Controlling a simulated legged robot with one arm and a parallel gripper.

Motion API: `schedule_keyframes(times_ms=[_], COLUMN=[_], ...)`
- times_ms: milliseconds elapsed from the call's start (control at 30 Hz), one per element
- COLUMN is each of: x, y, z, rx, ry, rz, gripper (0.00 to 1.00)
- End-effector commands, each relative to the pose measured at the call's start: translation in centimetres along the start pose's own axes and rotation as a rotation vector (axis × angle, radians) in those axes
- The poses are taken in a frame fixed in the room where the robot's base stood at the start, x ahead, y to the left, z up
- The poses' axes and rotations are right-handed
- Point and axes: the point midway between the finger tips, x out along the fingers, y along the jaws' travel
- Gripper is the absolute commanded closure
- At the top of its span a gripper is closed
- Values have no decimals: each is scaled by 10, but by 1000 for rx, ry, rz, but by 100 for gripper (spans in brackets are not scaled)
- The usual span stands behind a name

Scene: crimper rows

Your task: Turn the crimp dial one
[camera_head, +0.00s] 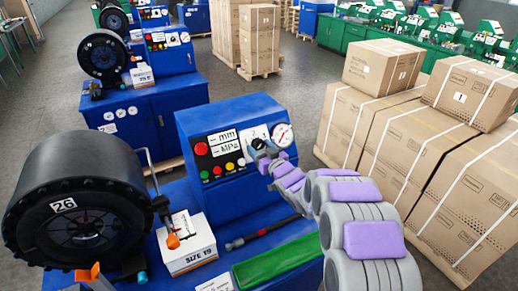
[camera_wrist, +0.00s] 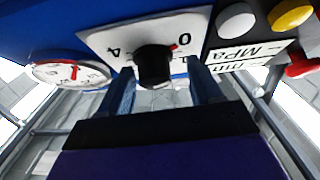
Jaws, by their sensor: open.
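The crimp dial is a black round knob (camera_wrist: 153,66) on a white plate (camera_wrist: 108,40) marked with a 0 and a 4, which appear upside down in the wrist view. A red pointer mark shows at the knob's upper right, toward the 0. My gripper (camera_wrist: 160,76) is open, with one finger on each side of the knob and a visible gap on both sides. In the head view my gripper (camera_head: 263,158) is at the blue machine's panel (camera_head: 225,125), partly covering the dial.
A round gauge (camera_head: 284,135) sits right beside the dial. A red button (camera_head: 201,149) and several small coloured buttons are to the left. A black crimper head (camera_head: 80,210) marked 26 and a SIZE 19 box (camera_head: 187,245) stand left. Stacked cartons (camera_head: 420,150) are close on the right.

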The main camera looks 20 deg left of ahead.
Motion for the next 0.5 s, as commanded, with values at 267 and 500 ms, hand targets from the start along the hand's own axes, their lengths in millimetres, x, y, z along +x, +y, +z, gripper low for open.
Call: schedule_keyframes(times_ms=[267, 500], x=[4, 8], y=[0, -4], z=[1, 4], rx=[0, -2], ry=[-4, -8], rz=[2, 2], gripper=[36, 51])
